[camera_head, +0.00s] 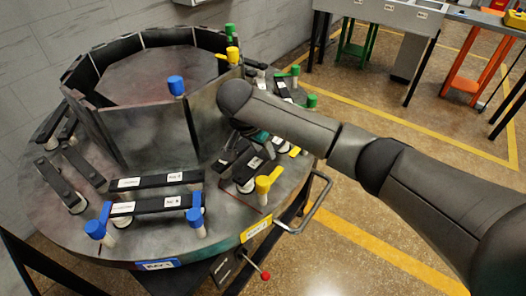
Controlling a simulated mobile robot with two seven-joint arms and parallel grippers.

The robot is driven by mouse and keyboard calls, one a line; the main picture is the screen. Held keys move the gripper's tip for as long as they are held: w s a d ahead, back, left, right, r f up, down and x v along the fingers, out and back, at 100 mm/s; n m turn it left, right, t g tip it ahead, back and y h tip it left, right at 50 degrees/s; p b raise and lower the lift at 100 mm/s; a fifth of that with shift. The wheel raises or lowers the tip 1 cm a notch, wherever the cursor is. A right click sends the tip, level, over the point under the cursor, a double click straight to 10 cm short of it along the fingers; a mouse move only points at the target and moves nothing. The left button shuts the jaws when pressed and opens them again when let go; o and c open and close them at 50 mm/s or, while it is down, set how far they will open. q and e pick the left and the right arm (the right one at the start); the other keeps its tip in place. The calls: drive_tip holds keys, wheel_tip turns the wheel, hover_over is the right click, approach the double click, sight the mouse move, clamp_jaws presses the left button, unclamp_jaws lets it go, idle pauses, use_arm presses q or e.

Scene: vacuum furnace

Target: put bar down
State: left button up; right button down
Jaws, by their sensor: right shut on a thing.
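My right arm reaches in from the right over the round grey table (60,215). My right gripper (257,137) is mostly hidden behind my own wrist, beside the dark panels of the central ring. It is shut on a bar, but the arm hides the grip and how the bar sits. A black bar with a white label (247,172) shows just below the gripper, among other dark bars. Two more labelled black bars lie at the front, one behind (150,182) and one nearer (150,206). My left gripper is out of view.
Blue clamps (97,229), a yellow clamp (267,182) and green clamps (311,101) stand around the rim. Dark upright panels (140,135) ring the centre. A metal handle (318,205) and a red-knobbed lever (264,275) project at the front right.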

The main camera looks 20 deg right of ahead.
drive_tip(key=shift+f, duration=0.2)
drive_tip(key=c, duration=0.7)
unclamp_jaws()
drive_tip(key=shift+o, duration=1)
drive_tip(key=shift+r, duration=0.2)
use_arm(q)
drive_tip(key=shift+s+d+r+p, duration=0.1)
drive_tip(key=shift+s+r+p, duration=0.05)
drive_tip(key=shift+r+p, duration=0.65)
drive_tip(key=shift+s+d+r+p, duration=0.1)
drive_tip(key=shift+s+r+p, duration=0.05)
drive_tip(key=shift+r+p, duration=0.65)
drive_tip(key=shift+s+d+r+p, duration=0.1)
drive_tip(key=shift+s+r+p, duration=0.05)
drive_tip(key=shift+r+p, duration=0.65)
use_arm(e)
drive_tip(key=v, duration=1.2)
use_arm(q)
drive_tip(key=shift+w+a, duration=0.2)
